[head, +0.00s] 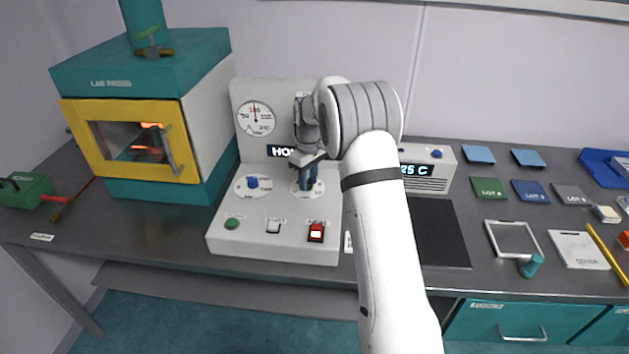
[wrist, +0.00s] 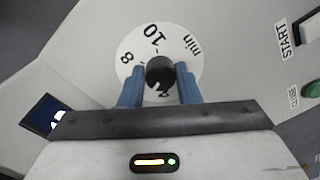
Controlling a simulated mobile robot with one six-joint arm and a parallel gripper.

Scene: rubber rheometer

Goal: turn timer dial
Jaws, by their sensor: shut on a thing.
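The timer dial (wrist: 193,65) is a white round plate marked 8, 10 and "min", with a dark round knob (wrist: 160,72) at its middle. My gripper (wrist: 160,69) is shut on the knob, with one blue finger on each side of it. In the head view my gripper (head: 307,182) points down at the right-hand dial plate (head: 297,190) on the sloped front of the light grey machine (head: 275,247). The fingers hide the knob in the head view, and part of the dial's scale is covered in the wrist view.
A second dial with a blue knob (head: 252,183) sits close to the left. A green button (head: 232,223), a white button (head: 273,226) and a red switch (head: 316,232) lie in front. A teal press with a yellow door frame (head: 120,105) stands left; a display box (head: 437,165) stands right.

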